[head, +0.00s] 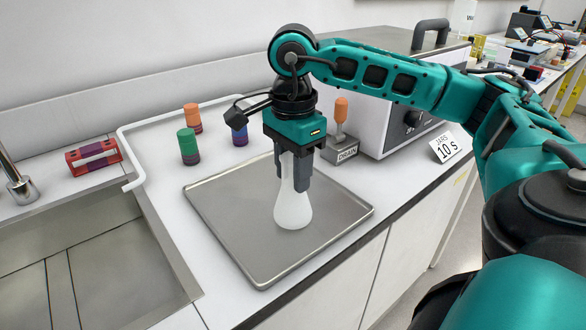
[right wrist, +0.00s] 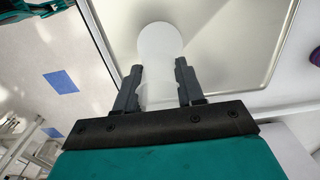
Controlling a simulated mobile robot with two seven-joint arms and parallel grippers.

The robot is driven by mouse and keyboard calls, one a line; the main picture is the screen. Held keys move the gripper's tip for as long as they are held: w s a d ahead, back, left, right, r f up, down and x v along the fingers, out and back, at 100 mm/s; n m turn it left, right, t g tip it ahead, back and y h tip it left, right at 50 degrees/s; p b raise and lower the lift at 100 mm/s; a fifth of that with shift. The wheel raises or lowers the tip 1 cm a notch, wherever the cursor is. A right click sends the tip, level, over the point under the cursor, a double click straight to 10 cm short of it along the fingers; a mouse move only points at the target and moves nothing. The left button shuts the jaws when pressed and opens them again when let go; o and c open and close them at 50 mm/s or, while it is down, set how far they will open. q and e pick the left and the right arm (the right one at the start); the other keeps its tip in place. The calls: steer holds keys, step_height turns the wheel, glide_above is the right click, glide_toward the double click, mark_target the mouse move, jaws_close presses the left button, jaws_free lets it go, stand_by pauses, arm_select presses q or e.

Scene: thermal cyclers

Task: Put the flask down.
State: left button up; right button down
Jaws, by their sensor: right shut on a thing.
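The flask (head: 293,209) is white and upright, with a rounded wide body and a narrow neck. My right gripper (head: 294,184) is shut on its neck from above. The flask is over the metal tray (head: 235,253); its base appears at or just above the tray surface, and I cannot tell if it touches. In the right wrist view the flask (right wrist: 160,42) shows between the two dark fingers of the gripper (right wrist: 158,75), with the tray (right wrist: 225,65) behind it. My left gripper is not in view.
A sink (head: 105,270) lies left of the tray. Behind stand a green-capped jar (head: 188,146), an orange-capped jar (head: 193,118), a blue jar (head: 240,137) and a red rack (head: 94,157). The tray around the flask is bare.

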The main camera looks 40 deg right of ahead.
steer(key=shift+f, duration=0.25)
steer(key=c, duration=0.7)
jaws_free()
steer(key=shift+r, duration=0.15)
steer(key=shift+r, duration=0.25)
step_height(320, 180, up, 6)
steer(key=shift+w+r+p, duration=0.1)
steer(key=shift+r+p, duration=0.05)
steer(key=shift+p, duration=0.3)
step_height(320, 180, up, 5)
steer(key=shift+f+p, duration=0.15)
steer(key=shift+p, duration=1.1)
steer(key=shift+r, duration=0.45)
